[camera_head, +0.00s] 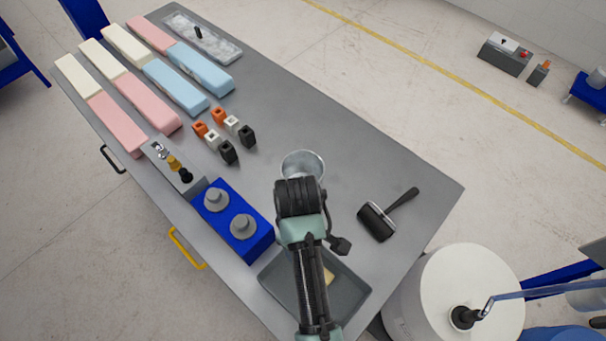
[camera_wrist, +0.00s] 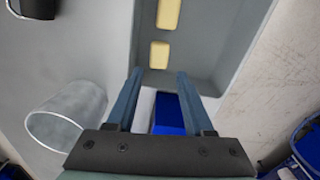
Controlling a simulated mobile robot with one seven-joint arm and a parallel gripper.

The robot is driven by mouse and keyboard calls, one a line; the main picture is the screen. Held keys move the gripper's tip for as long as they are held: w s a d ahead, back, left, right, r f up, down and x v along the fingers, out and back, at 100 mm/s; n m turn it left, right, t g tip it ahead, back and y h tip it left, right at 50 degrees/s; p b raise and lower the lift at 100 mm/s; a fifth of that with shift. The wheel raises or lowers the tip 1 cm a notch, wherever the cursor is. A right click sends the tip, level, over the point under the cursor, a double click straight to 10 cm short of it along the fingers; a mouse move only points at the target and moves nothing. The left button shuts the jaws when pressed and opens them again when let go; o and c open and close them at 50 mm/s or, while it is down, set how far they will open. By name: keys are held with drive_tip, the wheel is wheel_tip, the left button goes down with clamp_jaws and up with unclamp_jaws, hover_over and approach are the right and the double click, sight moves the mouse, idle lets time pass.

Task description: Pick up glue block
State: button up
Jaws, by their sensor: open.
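Two pale yellow blocks, which look like the glue blocks, lie in the grey tray (camera_wrist: 205,75). The nearer block (camera_wrist: 160,55) is just beyond my fingertips in the wrist view, and the other block (camera_wrist: 168,14) lies farther up. In the head view, the tray (camera_head: 283,288) is at the table's near end, with one yellow block (camera_head: 328,276) partly showing beside my arm. My gripper (camera_wrist: 155,74) is open, with nothing between its fingertips. In the head view my wrist hides the fingers.
A metal bucket (camera_head: 303,163) stands just behind my wrist. A blue box with two grey knobs (camera_head: 262,243) is left of the tray. A black roller (camera_head: 377,221) lies to the right. Several small orange, white and black blocks (camera_head: 213,140) and foam bars (camera_head: 175,87) are farther back.

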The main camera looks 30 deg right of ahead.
drive_tip(key=shift+s+d+f+p, duration=0.2)
drive_tip(key=shift+f+p, duration=0.15)
drive_tip(key=shift+f, duration=1.05)
drive_tip(key=shift+s+d+f+p, duration=0.15)
drive_tip(key=shift+f+p, duration=0.2)
drive_tip(key=shift+f, duration=1)
drive_tip(key=shift+a, duration=0.1)
clamp_jaws()
